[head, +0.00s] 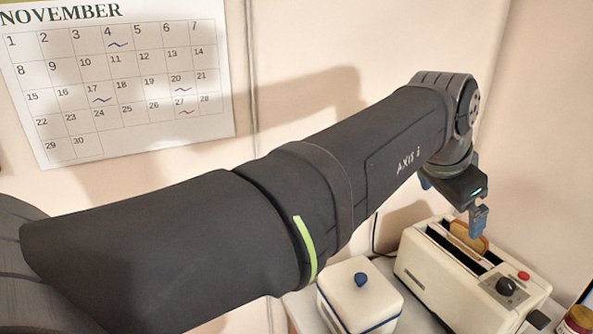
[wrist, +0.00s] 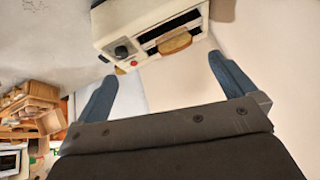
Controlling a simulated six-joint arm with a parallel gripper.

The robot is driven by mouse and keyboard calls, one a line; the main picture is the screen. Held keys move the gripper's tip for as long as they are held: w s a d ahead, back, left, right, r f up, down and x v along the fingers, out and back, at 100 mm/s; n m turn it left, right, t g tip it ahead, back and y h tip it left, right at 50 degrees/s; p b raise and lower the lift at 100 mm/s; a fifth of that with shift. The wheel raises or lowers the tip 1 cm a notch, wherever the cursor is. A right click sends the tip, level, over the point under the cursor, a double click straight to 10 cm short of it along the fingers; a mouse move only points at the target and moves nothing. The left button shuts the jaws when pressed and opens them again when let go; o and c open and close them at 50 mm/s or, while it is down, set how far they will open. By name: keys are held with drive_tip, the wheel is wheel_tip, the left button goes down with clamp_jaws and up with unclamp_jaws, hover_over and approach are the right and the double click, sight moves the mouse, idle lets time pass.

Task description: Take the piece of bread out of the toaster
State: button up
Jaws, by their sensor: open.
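A cream toaster (head: 440,279) with a dark knob and a red button stands on the counter at the lower right of the head view. A piece of bread (head: 467,237) stands up out of one of its slots. The toaster (wrist: 110,27) and the bread (wrist: 175,43) also show at the top of the wrist view. My gripper (head: 478,215) is just above and beside the bread in the head view, apart from it as far as I can tell. In the wrist view my gripper (wrist: 163,70) has its two blue fingers spread wide with nothing between them.
A white box with a blue knob (head: 358,299) stands left of the toaster. A jar (head: 578,320) is at the lower right edge. A calendar (head: 115,75) hangs on the wall behind. Wooden items (wrist: 35,105) show at the left of the wrist view.

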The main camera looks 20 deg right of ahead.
drive_tip(key=w+d+r+y, duration=0.2)
drive_tip(key=d, duration=0.7)
drive_tip(key=n+g+y, duration=0.1)
drive_tip(key=y, duration=0.1)
hover_over(459, 228)
drive_tip(key=s, duration=0.3)
wheel_tip(459, 228, down, 13)
drive_tip(key=shift+w+d+f, duration=0.15)
drive_tip(key=shift+d+f, duration=0.05)
drive_tip(key=shift+f, duration=1.05)
drive_tip(key=shift+w+d+f, duration=0.15)
drive_tip(key=shift+f, duration=1.1)
drive_tip(key=c, duration=0.8)
